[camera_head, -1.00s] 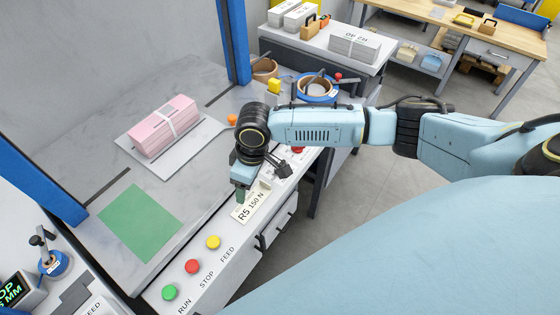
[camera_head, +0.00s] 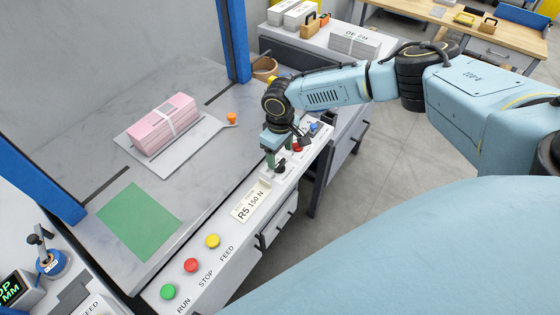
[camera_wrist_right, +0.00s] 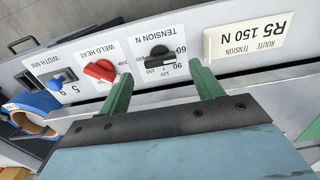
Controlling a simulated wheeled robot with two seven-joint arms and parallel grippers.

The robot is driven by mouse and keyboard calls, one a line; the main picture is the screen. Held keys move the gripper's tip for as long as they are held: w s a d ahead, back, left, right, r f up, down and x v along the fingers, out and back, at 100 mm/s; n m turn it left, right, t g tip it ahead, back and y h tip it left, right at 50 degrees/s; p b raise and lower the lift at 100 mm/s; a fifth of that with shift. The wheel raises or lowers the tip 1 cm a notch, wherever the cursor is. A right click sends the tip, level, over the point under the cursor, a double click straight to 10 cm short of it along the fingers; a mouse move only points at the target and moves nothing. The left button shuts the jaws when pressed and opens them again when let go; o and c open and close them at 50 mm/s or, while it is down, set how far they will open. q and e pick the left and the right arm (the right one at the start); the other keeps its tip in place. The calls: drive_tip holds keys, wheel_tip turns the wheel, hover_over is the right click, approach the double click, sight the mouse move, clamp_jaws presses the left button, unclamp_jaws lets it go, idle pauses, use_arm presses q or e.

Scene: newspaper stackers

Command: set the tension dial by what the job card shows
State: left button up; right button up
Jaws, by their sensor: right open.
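The job card (camera_head: 251,202) lies on the front ledge and reads R5 150 N; in the right wrist view the card (camera_wrist_right: 248,36) also reads route and tension. In the head view the right gripper (camera_head: 275,157) is over the ledge, just beyond the card. My left gripper is not in view.
The red weld heat knob (camera_wrist_right: 100,70) and blue width knob (camera_wrist_right: 57,81) are beside the tension dial. Green, red and yellow buttons (camera_head: 191,265) stand on the near ledge. A pink bundle (camera_head: 164,124) lies on the bench by a green sheet (camera_head: 139,221).

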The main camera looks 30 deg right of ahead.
sight(280, 163)
drive_tip(key=shift+f, duration=2.1)
drive_tip(key=shift+c, duration=0.4)
